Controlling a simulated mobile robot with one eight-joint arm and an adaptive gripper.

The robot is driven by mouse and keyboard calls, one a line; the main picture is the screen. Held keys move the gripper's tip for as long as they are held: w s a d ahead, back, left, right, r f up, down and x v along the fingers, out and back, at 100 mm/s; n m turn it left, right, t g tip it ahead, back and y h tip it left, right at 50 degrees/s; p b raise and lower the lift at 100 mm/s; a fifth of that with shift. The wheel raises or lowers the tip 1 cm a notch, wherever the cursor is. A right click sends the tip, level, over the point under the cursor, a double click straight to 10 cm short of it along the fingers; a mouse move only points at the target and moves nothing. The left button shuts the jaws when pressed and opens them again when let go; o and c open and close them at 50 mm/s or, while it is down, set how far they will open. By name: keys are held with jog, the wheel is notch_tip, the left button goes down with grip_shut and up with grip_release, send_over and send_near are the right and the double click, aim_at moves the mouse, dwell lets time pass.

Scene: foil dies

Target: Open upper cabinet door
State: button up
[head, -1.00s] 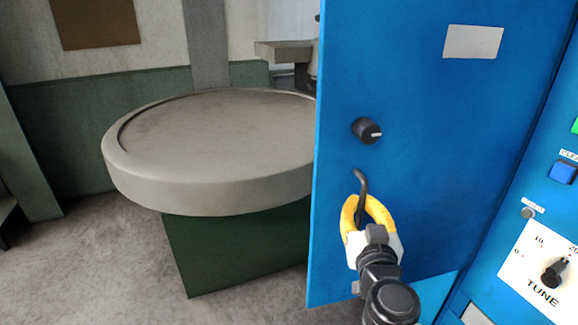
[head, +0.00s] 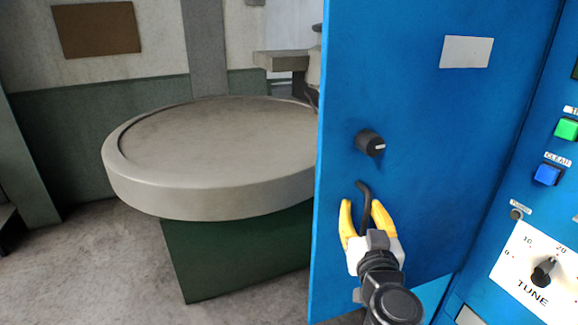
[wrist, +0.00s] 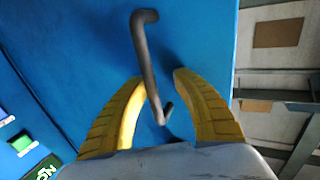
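The blue upper cabinet door (head: 425,110) stands swung open, with its left edge towards the round table in the head view. Its dark bent handle (head: 363,203) sits below a black knob (head: 369,142). My gripper (head: 362,213) has its yellow fingers spread on either side of the handle's lower part. In the wrist view the handle (wrist: 149,60) runs down between the open fingers (wrist: 155,82), with a visible gap on the right side. The left finger is close to the handle; I cannot tell whether they touch.
A round grey table (head: 210,190) on a green base (head: 235,255) stands left of the door. The cabinet's control panel, with a green button (head: 567,129), a blue button (head: 547,174) and a tune dial (head: 543,271), is at the right.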

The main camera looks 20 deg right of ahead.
aim_at(363, 166)
notch_tip(363, 166, up, 9)
dwell(0.5)
jog(key=shift+s, duration=0.1)
dwell(0.4)
